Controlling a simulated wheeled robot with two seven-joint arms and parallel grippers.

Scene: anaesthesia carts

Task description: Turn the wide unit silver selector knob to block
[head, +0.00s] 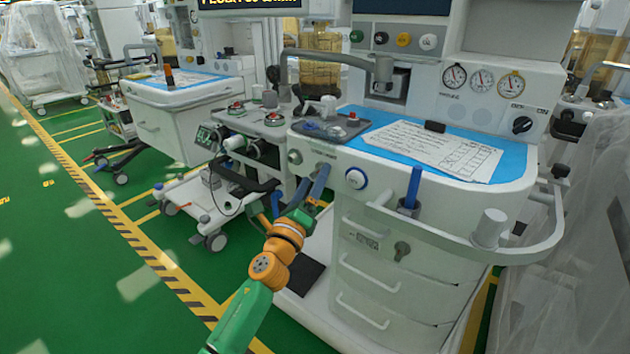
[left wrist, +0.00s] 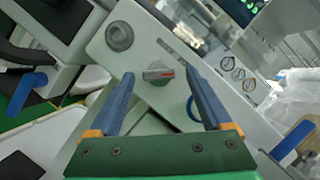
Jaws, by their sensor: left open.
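The wide unit (head: 440,215) is the white cart at the centre right in the head view. Its silver selector knob (left wrist: 157,73) is on the front panel in the left wrist view, a grey disc with a bar grip and a red mark on it. The bar lies roughly level in that picture. In the head view the knob (head: 322,167) is partly hidden behind my finger. My left gripper (head: 310,188) is open, its blue fingers pointing at the panel. In the left wrist view the fingers (left wrist: 159,76) stand either side of the knob; contact cannot be told. The panel lettering is unreadable.
A grey round fitting (head: 295,157) sits left of the knob, and a blue-ringed round button (head: 356,179) sits right of it. A rail (head: 440,232) with a blue-handled item (head: 413,187) runs around the drawers. A narrower cart (head: 190,95) stands to the left.

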